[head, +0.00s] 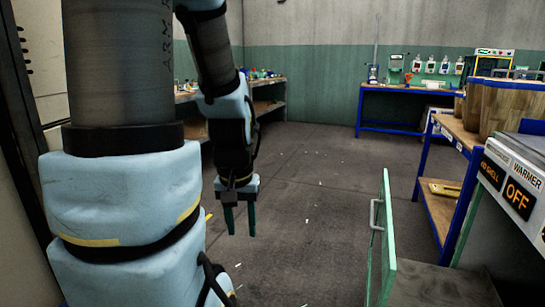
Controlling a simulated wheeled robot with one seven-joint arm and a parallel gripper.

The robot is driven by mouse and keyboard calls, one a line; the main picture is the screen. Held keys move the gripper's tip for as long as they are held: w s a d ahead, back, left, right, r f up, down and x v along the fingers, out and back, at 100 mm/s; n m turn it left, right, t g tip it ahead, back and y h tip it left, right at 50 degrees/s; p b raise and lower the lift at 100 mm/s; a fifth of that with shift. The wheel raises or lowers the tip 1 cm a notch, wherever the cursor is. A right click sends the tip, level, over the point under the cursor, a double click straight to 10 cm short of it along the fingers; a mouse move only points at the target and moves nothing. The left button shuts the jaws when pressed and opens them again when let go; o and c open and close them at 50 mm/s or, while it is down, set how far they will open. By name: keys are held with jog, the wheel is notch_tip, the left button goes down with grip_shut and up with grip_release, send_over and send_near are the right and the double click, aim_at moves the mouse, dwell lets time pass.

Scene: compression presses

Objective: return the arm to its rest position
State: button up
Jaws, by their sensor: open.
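My arm fills the left side of the head view, with light blue padded covers on its links. My gripper (238,219) hangs down at the end of the forearm, left of the picture's middle. Its two dark green fingers point at the floor with a gap between them. Nothing shows between the fingers, and they touch nothing. The floor (310,195) lies behind and below them.
A green door (388,245) with a grey handle stands open at the lower right, by a warmer (515,180) reading OFF. A blue-framed shelf (456,136) holds wooden tubs. A blue bench (405,89) and a cluttered workbench (262,82) stand at the back. The middle floor is clear except small scraps.

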notch_tip(320, 180, up, 26)
jog(key=p, duration=2.3)
jog(key=shift+f, duration=0.15)
